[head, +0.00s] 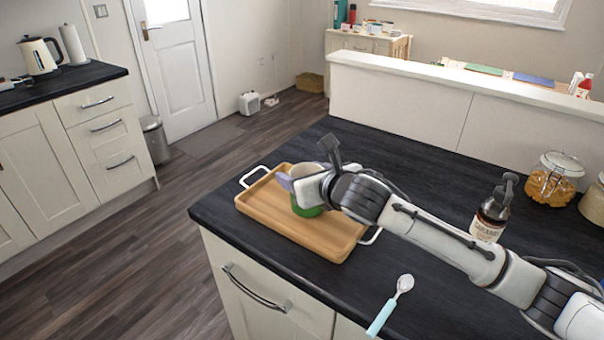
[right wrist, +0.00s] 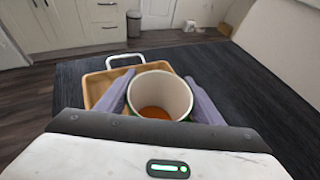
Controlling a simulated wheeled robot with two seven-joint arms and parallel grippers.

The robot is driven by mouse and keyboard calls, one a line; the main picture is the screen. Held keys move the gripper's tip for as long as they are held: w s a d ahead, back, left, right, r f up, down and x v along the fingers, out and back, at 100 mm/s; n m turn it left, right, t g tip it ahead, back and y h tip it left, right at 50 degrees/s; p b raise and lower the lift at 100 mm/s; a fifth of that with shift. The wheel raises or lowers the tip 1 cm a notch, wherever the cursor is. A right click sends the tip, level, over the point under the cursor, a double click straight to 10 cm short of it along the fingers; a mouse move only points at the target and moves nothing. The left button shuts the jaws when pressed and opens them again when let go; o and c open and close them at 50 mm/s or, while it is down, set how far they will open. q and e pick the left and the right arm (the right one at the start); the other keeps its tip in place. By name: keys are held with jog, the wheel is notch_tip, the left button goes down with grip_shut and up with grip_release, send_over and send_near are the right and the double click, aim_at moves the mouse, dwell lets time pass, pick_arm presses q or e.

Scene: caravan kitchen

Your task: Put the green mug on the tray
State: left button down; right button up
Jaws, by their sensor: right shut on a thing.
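The green mug (head: 307,210) is upright at the tray, its green lower part showing below my right gripper (head: 294,183). The wooden tray (head: 322,243) with white handles lies on the dark counter near its left corner. In the right wrist view the mug (right wrist: 160,92) shows a pale rim and inner wall with an orange-brown bottom, between two purple fingers shut on it. The tray (right wrist: 96,88) shows beyond and beside it. I cannot tell whether the mug's base touches the tray or hangs just above. My left gripper is out of view.
A spoon with a teal handle (head: 381,318) lies near the counter's front edge. A brown pump bottle (head: 490,218) and a glass jar (head: 552,180) stand to the right. The dark counter (head: 350,140) behind the tray is clear.

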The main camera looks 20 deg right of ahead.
jog(key=o, duration=1.3)
jog(key=v, duration=1.2)
jog(key=shift+r, duration=0.1)
